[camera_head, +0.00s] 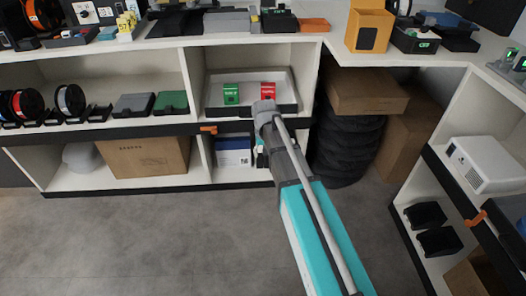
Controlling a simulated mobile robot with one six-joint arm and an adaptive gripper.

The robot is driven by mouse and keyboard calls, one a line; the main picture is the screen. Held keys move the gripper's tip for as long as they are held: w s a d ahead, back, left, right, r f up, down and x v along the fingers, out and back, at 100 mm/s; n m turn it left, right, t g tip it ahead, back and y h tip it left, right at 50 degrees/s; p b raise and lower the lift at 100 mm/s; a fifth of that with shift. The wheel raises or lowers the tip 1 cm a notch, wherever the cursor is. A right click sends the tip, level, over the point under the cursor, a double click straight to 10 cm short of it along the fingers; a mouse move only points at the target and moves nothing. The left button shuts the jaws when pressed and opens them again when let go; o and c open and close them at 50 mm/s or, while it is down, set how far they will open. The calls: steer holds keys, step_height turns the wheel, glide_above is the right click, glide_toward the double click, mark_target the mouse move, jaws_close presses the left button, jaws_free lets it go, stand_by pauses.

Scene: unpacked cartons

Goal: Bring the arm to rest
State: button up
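My teal and grey arm reaches up from the bottom right of the head view to a grey joint in front of the middle shelf unit. A small teal and dark part of it shows beneath that joint, in front of the lower shelf. I cannot make out my gripper or its fingertips; they are hidden or out of view. Behind the joint, a grey tray (228,111) stands on the shelf with a green item (231,94) and a red item (267,91) in it. I cannot see whether the arm touches the tray.
A white counter (190,47) runs along the back, with shelves below. A cardboard box (149,157) sits on the lower shelf. Stacked black tyres (348,145) carry another carton (367,88) in the corner. A white device (486,164) sits on the right shelf. The grey floor (150,245) is clear at left.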

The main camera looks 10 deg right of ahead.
steer(key=s+d, duration=0.4)
steer(key=s, duration=0.5)
steer(key=s+d, duration=0.4)
steer(key=s, duration=0.5)
step_height(320, 180, up, 34)
steer(key=p, duration=3.4)
steer(key=shift+w+a+r, duration=0.2)
steer(key=shift+w+a, duration=0.05)
steer(key=shift+w, duration=0.15)
